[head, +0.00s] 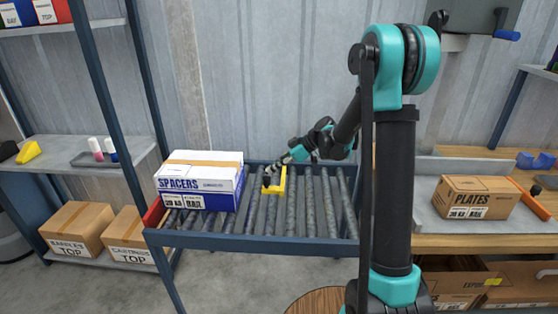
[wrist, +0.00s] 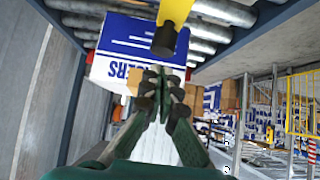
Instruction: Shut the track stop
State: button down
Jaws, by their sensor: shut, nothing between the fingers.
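The track stop appears to be the yellow piece (head: 281,187) on the roller track (head: 262,243), right of the SPACERS box. In the wrist view its yellow bar (wrist: 176,10) ends in a black knob (wrist: 164,40). My gripper (head: 268,174) is at the stop's left upper side in the head view. In the wrist view my gripper (wrist: 164,76) has its fingertips together and empty, just below the knob in the picture. I cannot tell whether they touch the knob. My gripper partly hides the stop in the head view.
The white and blue SPACERS box (head: 200,178) sits on the rollers close to the left of the stop. A red end piece (head: 154,214) is at the track's left end. The rollers right of the stop are bare. A PLATES box (head: 475,197) stands on the right bench.

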aim_at(269, 182)
jog(key=shift+a+f, duration=0.15)
jog(key=shift+f, duration=0.75)
jog(key=f, duration=0.1)
jog(key=s+f, duration=0.1)
jog(key=f, duration=0.1)
jog(key=shift+f+n+t, duration=0.2)
jog(key=shift+n+t, duration=0.1)
jog(key=shift+s+f, duration=0.3)
jog(key=shift+f, duration=0.2)
